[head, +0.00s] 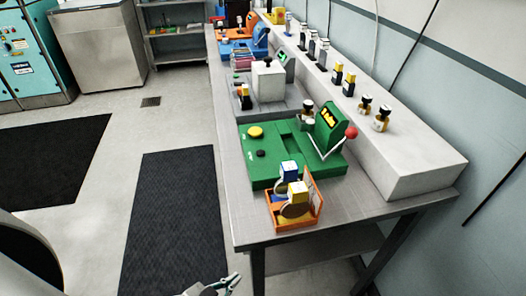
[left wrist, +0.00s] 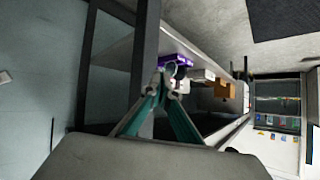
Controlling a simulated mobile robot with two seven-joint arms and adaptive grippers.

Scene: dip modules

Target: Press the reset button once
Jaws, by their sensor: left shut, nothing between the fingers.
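A green device (head: 285,167) sits near the front end of the long table. It has a yellow round button (head: 255,131), a smaller dark button (head: 262,153), a raised display with yellow characters, and a lever with a red ball (head: 351,132). I cannot tell which button is the reset button. My left gripper (head: 230,282) is at the bottom edge, low in front of the table and well apart from the device. In the left wrist view its teal fingers (left wrist: 160,92) meet at the tips, shut and empty. My right gripper is not in view.
An orange box (head: 283,225) with blue and yellow-white items stands at the table's (head: 237,205) near end. Behind the green device are a grey device (head: 268,84) and an orange-blue one (head: 240,47). A raised ledge (head: 415,165) with several stamp-like items runs along the right. Dark mats lie left.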

